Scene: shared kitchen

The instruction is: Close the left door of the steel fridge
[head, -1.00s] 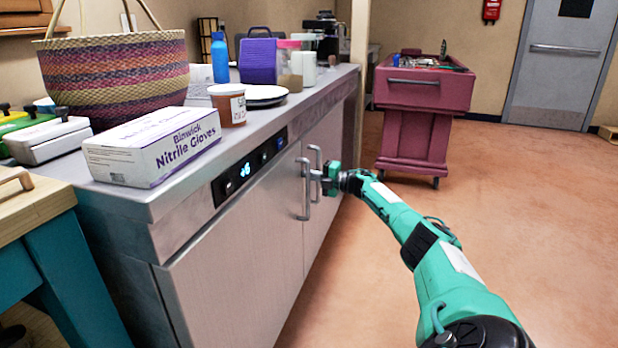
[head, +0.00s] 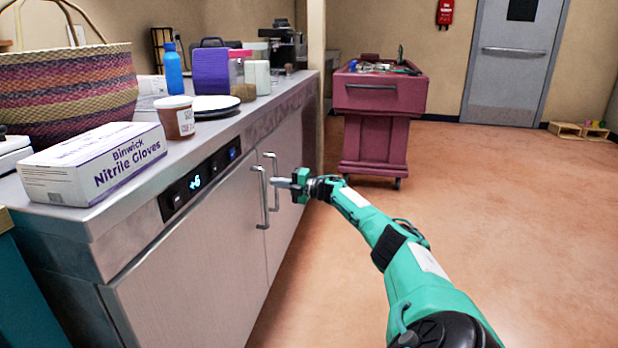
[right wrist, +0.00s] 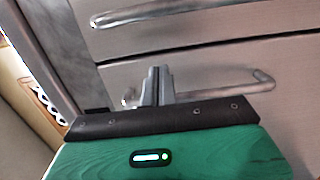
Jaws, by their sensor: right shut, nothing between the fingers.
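The steel fridge is the low counter unit with two doors. Its left door (head: 195,270) looks flush with the front in the head view; a small gap cannot be ruled out. The left door's bar handle (head: 262,197) stands beside the right door's handle (head: 274,170). My right gripper (head: 280,182) is shut and empty, its fingertips close to the handles. In the right wrist view the shut fingers (right wrist: 158,85) overlap the left door's handle (right wrist: 215,94); contact is unclear. The seam between the doors runs across that view. My left gripper is out of view.
On the counter stand a glove box (head: 95,165), a woven basket (head: 65,95), a tub (head: 176,118) and a blue bottle (head: 173,68). A maroon cart (head: 378,110) stands beyond the fridge.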

